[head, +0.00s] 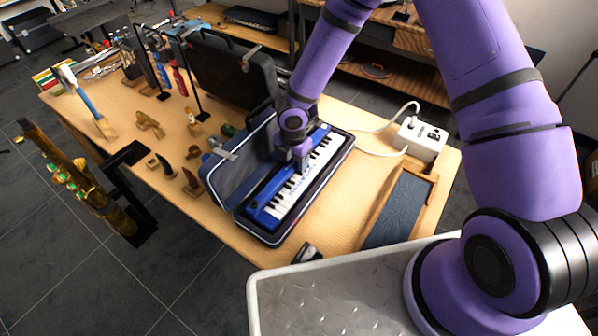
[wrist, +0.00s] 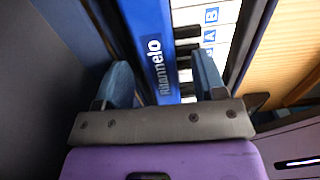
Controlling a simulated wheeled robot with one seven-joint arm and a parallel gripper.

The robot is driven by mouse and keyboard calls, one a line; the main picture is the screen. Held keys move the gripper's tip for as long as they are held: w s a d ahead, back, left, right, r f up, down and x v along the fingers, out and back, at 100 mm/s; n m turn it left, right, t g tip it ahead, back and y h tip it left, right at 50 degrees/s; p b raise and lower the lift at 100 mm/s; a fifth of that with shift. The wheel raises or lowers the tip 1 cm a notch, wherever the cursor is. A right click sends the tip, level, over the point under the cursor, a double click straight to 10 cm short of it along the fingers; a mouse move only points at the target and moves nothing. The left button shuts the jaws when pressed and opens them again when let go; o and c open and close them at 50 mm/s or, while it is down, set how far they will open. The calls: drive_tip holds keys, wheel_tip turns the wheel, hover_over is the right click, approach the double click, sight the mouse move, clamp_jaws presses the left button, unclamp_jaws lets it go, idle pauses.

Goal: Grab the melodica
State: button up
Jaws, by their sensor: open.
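The melodica (head: 286,196) is blue with white and black keys and lies in its open dark case (head: 336,163) on the wooden table. In the wrist view the blue body of the melodica (wrist: 153,45) and some lettered keys fill the upper middle. My gripper (head: 300,160) is right over the melodica, pointing down at its middle. In the wrist view my gripper (wrist: 162,85) is open, with one blue-grey finger on each side of the blue body and part of the keys. Whether the fingers touch it I cannot tell.
The raised case lid (head: 222,176) stands left of the melodica. A larger black case (head: 232,70) is behind. A white power box (head: 420,138) and a dark-blue-lined tray (head: 398,208) are to the right. Small wooden items (head: 150,124) stand at left.

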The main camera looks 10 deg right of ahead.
drive_tip(key=shift+f, duration=0.15)
clamp_jaws()
idle(0.4)
